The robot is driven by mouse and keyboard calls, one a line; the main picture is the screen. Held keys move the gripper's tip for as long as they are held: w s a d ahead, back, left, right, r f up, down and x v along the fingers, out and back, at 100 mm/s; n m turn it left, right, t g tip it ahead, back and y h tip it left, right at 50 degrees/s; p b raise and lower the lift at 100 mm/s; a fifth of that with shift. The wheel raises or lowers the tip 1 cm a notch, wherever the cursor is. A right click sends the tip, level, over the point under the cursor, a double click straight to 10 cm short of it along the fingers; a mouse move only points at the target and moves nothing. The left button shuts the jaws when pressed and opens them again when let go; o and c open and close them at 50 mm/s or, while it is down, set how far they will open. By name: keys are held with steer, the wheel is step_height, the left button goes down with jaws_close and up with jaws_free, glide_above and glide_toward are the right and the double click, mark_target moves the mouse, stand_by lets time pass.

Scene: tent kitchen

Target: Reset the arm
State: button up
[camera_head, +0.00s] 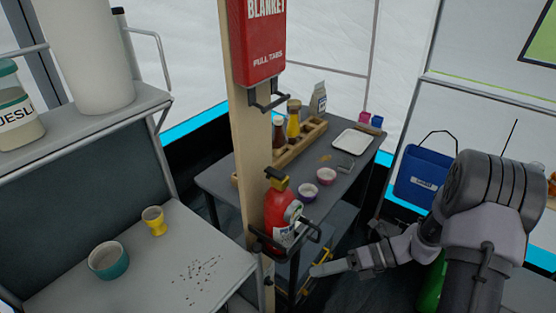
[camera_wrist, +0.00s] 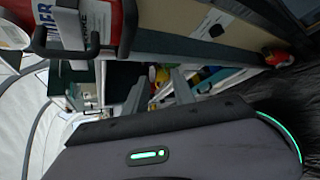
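My arm reaches in from the right of the head view. My gripper (camera_head: 326,268) points left, low beside the wooden post and below the level of the dark table. In the wrist view, two grey fingers of my gripper (camera_wrist: 158,84) stand apart with nothing seen between them. In the head view the fingertips are small, and their gap is hard to make out.
A red fire extinguisher (camera_head: 280,218) hangs on the wooden post (camera_head: 250,130), close to my gripper. The dark table (camera_head: 240,188) behind holds bowls, bottles and a white tray (camera_head: 353,142). A grey counter (camera_head: 200,245) with a teal bowl (camera_head: 108,262) and yellow cup (camera_head: 154,221) stands left.

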steer(key=s+r+n+t+h, duration=0.2)
steer(key=s+r+n+h, duration=0.1)
steer(key=s+r+n, duration=0.2)
steer(key=s+a+r+n+t+h, duration=0.1)
steer(key=s+r+n+h, duration=0.3)
steer(key=r+n, duration=0.6)
steer(key=s+a+r+n+t+h, duration=0.1)
steer(key=s+r+n, duration=0.5)
steer(key=n, duration=0.6)
step_height(320, 180, up, 2)
steer(key=t+h, duration=0.1)
steer(key=h, duration=0.1)
steer(key=shift+s+r+t+h, duration=0.2)
steer(key=shift+s+t+h, duration=0.1)
steer(key=shift+h, duration=0.1)
steer(key=shift+a, duration=0.1)
